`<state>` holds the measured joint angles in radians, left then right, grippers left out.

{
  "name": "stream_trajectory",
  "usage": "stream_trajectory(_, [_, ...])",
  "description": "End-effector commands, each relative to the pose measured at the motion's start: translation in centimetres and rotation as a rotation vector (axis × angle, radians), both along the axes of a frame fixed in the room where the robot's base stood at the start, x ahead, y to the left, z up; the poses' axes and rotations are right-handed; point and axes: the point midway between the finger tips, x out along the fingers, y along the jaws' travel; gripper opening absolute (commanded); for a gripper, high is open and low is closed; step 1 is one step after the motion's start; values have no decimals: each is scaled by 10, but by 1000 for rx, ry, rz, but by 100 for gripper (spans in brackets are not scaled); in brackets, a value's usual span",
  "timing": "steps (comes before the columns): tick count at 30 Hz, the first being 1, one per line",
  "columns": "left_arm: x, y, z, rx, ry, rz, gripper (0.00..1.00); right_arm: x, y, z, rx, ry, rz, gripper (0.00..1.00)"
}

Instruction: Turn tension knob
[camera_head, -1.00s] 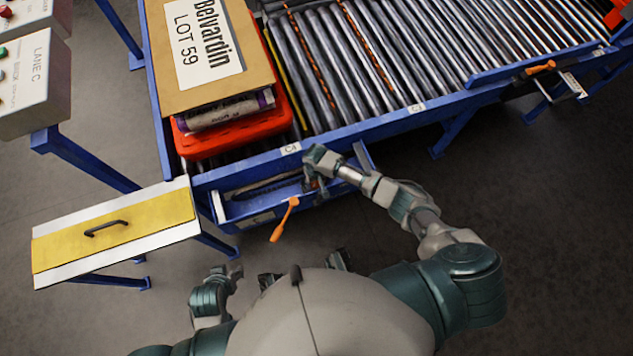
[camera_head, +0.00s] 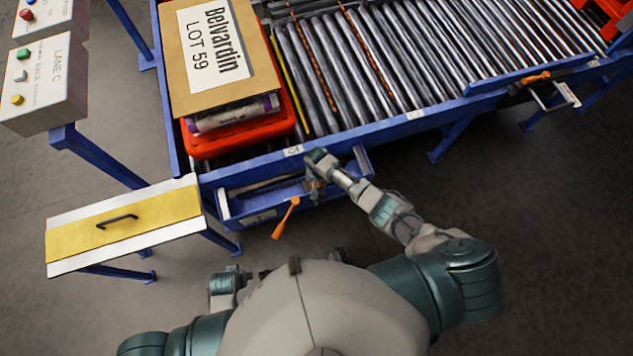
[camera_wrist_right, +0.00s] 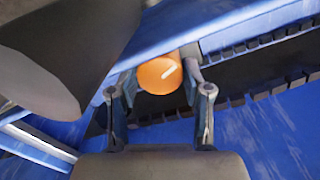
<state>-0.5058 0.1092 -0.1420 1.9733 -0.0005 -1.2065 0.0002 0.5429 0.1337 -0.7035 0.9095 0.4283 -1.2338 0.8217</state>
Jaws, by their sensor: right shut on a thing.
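The tension knob (camera_wrist_right: 160,75) is an orange round knob with a white mark, seen in the right wrist view in front of a black toothed belt. My right gripper (camera_wrist_right: 157,88) has its two fingers on either side of the knob and is shut on it. In the head view the right gripper (camera_head: 316,185) reaches into the blue frame below the C4 label, and the knob is hidden there. My left gripper (camera_head: 232,275) is low, near my body and away from the conveyor; its fingers are too unclear to judge.
An orange-handled lever (camera_head: 285,218) hangs just left of my right gripper. A red crate (camera_head: 240,132) under a Belvardin LOT 59 cardboard sheet (camera_head: 172,50) sits on the roller conveyor (camera_head: 400,60). A yellow panel with a handle (camera_head: 75,238) and a button box (camera_head: 45,95) stand at left.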

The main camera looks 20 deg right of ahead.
Motion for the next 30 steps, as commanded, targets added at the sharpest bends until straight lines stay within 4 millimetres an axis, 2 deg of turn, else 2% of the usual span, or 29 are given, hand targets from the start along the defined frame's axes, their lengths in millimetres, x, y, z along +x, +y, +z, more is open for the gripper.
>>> stream_trajectory(11, [1, 0, -2, 0, 1, 0, 51, -1, 0, -1, 1, 2, -3, 14])
stream_trajectory(12, [1, 0, -1, 0, 1, 0, 51, -1, 0, -1, 1, 2, -3, 59])
stream_trajectory(14, [1, 0, -1, -1, 1, -1, 51, -1, 0, -1, 0, 1, -3, 74])
stream_trajectory(25, [-1, 0, -1, 0, 1, 1, 51, 0, 0, 2, 2, -2, -2, 74])
stream_trajectory(30, [-1, 0, -1, 0, 1, 1, 51, 0, 0, 21, 2, -3, -1, 74])
